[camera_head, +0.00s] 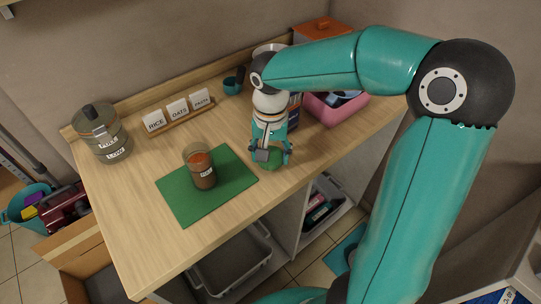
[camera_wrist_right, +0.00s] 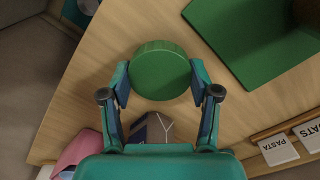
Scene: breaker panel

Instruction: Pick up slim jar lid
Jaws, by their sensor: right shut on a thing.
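My right gripper (camera_head: 271,157) is shut on a round green lid (camera_head: 271,160) beside the right edge of the green mat. In the right wrist view the lid (camera_wrist_right: 160,70) sits between the two fingers of the gripper (camera_wrist_right: 160,82). Whether the lid touches the counter is hard to tell. An open slim jar (camera_head: 202,169) with reddish-brown contents and a white label stands upright on the green mat (camera_head: 177,199); the mat also shows in the right wrist view (camera_wrist_right: 255,40). My left gripper is not in view.
A wide lidded jar (camera_head: 104,135) stands at the counter's left. RICE, OATS and PASTA cards (camera_head: 178,108) stand in a wooden holder at the back. A dark cup (camera_head: 231,85) and a pink bin (camera_head: 326,112) are behind. The front left of the counter (camera_head: 135,245) is clear.

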